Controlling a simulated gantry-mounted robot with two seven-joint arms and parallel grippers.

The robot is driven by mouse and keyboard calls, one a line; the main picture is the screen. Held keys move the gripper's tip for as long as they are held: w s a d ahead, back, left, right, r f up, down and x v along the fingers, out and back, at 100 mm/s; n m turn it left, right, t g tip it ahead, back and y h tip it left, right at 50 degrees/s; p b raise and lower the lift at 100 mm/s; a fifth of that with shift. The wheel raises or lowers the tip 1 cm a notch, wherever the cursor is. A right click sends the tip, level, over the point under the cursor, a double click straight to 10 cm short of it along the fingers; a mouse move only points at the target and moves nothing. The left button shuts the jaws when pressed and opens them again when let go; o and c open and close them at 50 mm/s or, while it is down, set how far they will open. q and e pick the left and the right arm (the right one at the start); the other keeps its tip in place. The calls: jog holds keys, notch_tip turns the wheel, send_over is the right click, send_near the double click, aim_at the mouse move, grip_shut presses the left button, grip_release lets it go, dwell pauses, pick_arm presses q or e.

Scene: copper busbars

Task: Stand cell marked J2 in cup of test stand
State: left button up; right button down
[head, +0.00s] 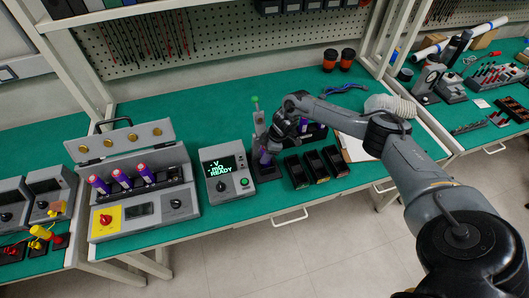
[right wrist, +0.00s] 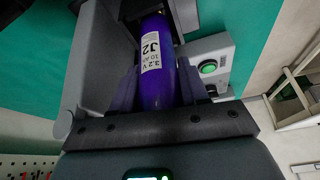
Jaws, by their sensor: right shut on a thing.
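The purple cell marked J2 (right wrist: 158,65) stands out in the right wrist view, its white label facing the camera. My right gripper (right wrist: 160,95) is shut on it, one finger on each side. In the head view the right gripper (head: 272,146) is at the test stand (head: 256,110), which has a green-tipped top. My left gripper is not in view.
A meter (head: 228,173) reading READY stands just left of the stand. Further left is a grey unit (head: 130,185) with its lid open and several purple cells. The green bench is clear behind the meter.

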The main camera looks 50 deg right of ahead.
dwell(0.3)
jog(key=shift+f, duration=0.15)
jog(key=shift+f, duration=0.2)
jog(key=shift+f, duration=0.2)
dwell(0.3)
jog(key=shift+f, duration=0.2)
dwell(0.5)
jog(key=c, duration=0.5)
grip_release()
jog(key=shift+w, duration=0.1)
